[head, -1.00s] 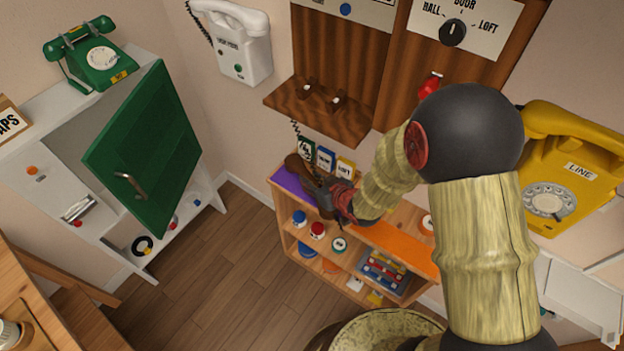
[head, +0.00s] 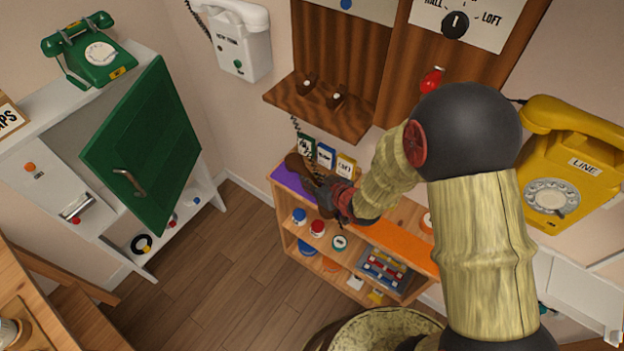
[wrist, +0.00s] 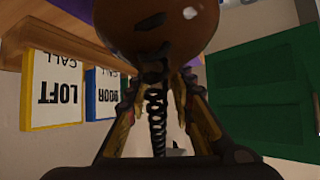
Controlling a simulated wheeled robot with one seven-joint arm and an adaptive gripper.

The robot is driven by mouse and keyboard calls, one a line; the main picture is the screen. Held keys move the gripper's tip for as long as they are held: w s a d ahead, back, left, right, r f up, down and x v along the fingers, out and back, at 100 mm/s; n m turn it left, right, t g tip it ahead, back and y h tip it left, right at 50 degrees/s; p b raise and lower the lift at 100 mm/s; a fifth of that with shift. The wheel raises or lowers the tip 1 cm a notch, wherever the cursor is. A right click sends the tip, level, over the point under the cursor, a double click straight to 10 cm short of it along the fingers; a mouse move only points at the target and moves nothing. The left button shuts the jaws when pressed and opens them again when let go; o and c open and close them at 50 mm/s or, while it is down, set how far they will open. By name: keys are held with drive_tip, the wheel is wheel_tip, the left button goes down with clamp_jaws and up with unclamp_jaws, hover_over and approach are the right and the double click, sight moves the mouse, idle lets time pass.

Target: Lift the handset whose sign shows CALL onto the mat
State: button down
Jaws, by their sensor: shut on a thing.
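A brown handset (head: 297,167) is held in my gripper (head: 326,190) at the left end of the low wooden shelf. My gripper is shut on it; in the wrist view the handset's rounded brown end (wrist: 155,35) fills the top middle, with its coiled cord (wrist: 157,115) hanging between the fingers. The purple mat (head: 283,176) lies under the handset on the shelf top, partly hidden by it. I cannot tell whether the handset touches the mat. Small signs stand behind: a blue DOOR sign (wrist: 103,82) and a yellow-edged LOFT sign (wrist: 55,95), which has CALL lettering.
An orange mat (head: 395,235) covers the shelf's right part. A wall-mounted wooden ledge (head: 318,115) with two empty pegs is above. A green cabinet door (head: 150,145) stands open at left. A yellow phone (head: 560,175) is at right, a white one (head: 240,45) above.

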drive_tip(key=shift+f, duration=0.2)
drive_tip(key=c, duration=1.5)
unclamp_jaws()
drive_tip(key=shift+o, duration=0.2)
drive_tip(key=v, duration=1.1)
drive_tip(key=shift+s+d+r, duration=0.15)
drive_tip(key=shift+s+r, duration=0.05)
drive_tip(key=shift+r, duration=0.05)
drive_tip(key=shift+s+r, duration=0.1)
drive_tip(key=shift+s, duration=0.1)
